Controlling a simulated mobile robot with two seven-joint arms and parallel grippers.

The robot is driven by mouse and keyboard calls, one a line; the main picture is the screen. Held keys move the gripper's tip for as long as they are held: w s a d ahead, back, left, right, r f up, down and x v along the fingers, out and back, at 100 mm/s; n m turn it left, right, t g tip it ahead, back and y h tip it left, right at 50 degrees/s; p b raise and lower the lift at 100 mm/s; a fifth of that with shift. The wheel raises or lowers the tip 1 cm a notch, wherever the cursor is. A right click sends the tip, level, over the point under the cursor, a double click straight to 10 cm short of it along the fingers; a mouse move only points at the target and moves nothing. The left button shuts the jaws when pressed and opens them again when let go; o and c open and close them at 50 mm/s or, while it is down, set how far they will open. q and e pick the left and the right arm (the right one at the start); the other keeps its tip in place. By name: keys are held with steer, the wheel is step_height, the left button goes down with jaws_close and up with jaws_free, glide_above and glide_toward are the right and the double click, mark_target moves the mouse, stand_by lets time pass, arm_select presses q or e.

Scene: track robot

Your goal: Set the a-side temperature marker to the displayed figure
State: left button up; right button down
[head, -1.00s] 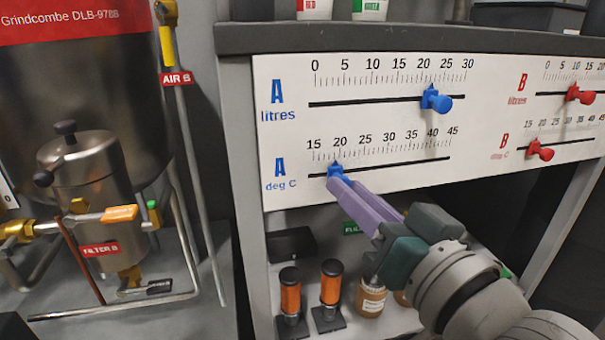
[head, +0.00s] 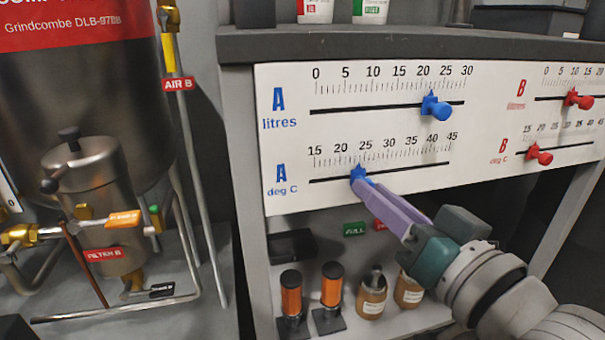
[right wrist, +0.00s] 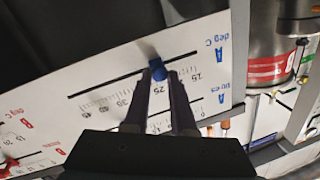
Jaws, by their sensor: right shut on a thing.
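The A deg C scale has a blue temperature marker (head: 358,174) on a black slot, with its pointer between the 20 and 25 figures, nearer 25. My right gripper (head: 366,187) is shut on this marker's knob, its purple fingers reaching in from the lower right. In the right wrist view the blue knob (right wrist: 158,71) sits between the two fingertips (right wrist: 159,82). The white scale board (head: 285,235) carries the printed figures. No separate figure to match is readable. My left gripper is not in view.
The blue A litres marker (head: 435,107) sits above, a little past 20. Red B litres (head: 579,98) and B deg C (head: 540,155) markers are at the right. Orange-bodied cylinders (head: 291,297) and small jars (head: 371,297) stand on the shelf below.

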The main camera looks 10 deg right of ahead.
steer(key=d, duration=0.4)
steer(key=shift+w+d, duration=0.1)
steer(key=shift+d, duration=0.1)
steer(key=c, duration=0.7)
jaws_free()
steer(key=shift+c, duration=0.2)
steer(key=s+d+p, duration=0.1)
steer(key=s+p, duration=0.2)
steer(key=s, duration=0.7)
steer(key=shift+d, duration=0.4)
